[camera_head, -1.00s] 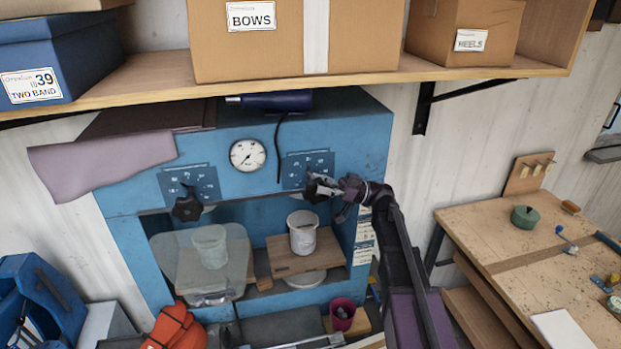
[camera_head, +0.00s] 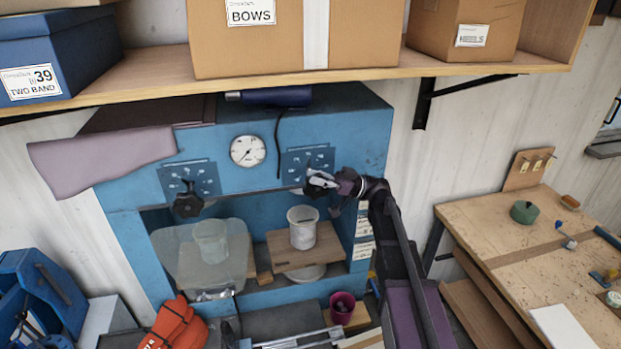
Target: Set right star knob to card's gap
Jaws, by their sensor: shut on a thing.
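The right star knob (camera_head: 311,189) is dark and sits below the right dial plate (camera_head: 307,160) on the blue press (camera_head: 225,150). My gripper (camera_head: 318,182) is shut on this knob and covers much of it. The left star knob (camera_head: 187,205) is dark and stands free below the left dial plate (camera_head: 190,180). White cards (camera_head: 364,235) with print too small to read hang on the press's right post. The exact setting of the right knob cannot be made out.
A round white gauge (camera_head: 247,151) sits between the dials, with a black cable (camera_head: 279,145) beside it. A shelf (camera_head: 350,82) with boxes hangs above. A white cup (camera_head: 302,228) stands on a wooden board in the press opening. A workbench (camera_head: 480,225) stands at right.

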